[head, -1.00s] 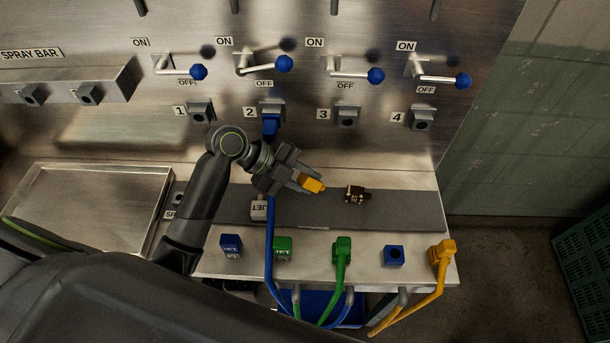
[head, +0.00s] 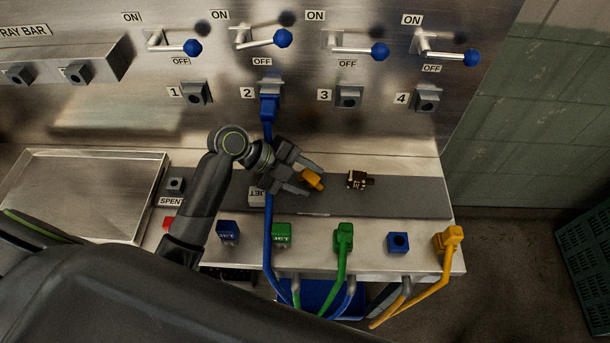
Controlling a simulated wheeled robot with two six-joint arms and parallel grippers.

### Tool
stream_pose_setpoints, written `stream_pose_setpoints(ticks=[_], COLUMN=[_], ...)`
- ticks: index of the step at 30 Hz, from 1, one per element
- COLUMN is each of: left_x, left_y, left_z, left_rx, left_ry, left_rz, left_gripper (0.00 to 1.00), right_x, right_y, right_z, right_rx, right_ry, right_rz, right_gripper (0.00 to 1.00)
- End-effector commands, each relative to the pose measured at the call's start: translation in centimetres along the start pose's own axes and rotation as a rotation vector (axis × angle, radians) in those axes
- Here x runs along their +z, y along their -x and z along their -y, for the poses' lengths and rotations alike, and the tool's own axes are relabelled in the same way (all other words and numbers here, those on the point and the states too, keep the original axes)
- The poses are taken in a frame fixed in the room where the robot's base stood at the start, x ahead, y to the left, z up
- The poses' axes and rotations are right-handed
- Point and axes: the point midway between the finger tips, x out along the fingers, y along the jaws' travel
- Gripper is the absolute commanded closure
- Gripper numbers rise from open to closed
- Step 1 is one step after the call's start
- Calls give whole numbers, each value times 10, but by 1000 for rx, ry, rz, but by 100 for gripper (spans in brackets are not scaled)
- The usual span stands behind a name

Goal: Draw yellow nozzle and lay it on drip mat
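The yellow nozzle (head: 313,178) is at the dark grey drip mat (head: 415,199) and appears to lie on it. My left gripper (head: 310,180) is around it with its fingers spread apart. The near finger hides part of the nozzle, so I cannot tell whether either finger touches it. My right gripper is not in view.
A black and brass nozzle (head: 358,180) lies on the mat to the right. A blue hose plug (head: 269,105) sits in port 2, its hose running down past my gripper. Blue, green and yellow fittings line the front ledge. An empty metal tray (head: 137,235) is at left.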

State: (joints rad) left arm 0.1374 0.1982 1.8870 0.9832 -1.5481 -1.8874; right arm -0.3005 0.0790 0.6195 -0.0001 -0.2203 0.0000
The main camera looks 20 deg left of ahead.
Motion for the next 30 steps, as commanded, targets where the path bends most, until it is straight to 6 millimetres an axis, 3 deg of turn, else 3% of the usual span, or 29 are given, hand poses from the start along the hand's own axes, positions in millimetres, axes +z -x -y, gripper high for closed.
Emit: stream_pose_setpoints(ticks=[13,30], left_x=[1,2], left_y=[7,87], left_z=[0,-2], left_rx=[0,3], left_ry=[-1,-3], left_rz=[3,4], left_gripper=[50,50], right_x=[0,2], right_y=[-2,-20], right_z=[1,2], right_rx=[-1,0], right_ry=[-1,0], right_rz=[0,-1], right_gripper=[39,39])
